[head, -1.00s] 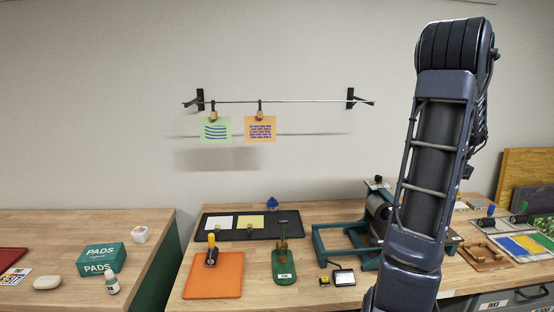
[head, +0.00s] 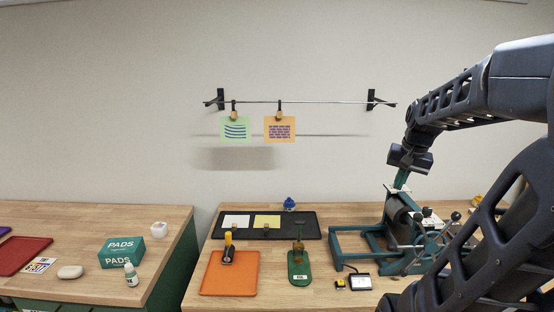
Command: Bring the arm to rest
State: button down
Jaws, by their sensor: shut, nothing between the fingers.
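My arm comes in from the right side of the head view, bent, with its far part reaching left over the bench. My gripper (head: 408,162) is at the end of it, small and dark, pointing down above the teal roller press (head: 349,236). Its fingers are hard to make out against the press. It is shut and I see nothing held in it. I cannot tell from this view how much room there is between it and the press.
A rail (head: 300,102) on the wall holds a green print (head: 235,130) and an orange print (head: 280,130). A PADS box (head: 122,252) stands on the left bench.

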jog(key=s+a+f+n+t, duration=0.1)
jog(key=s+a+n, duration=0.3)
jog(key=s+a, duration=0.4)
jog(key=shift+f+n+t+h, duration=0.2)
jog(key=shift+n+t+h, duration=0.1)
jog(key=shift+n, duration=0.1)
jog(key=c, duration=2.1)
grip_release()
jog(key=shift+d, duration=0.1)
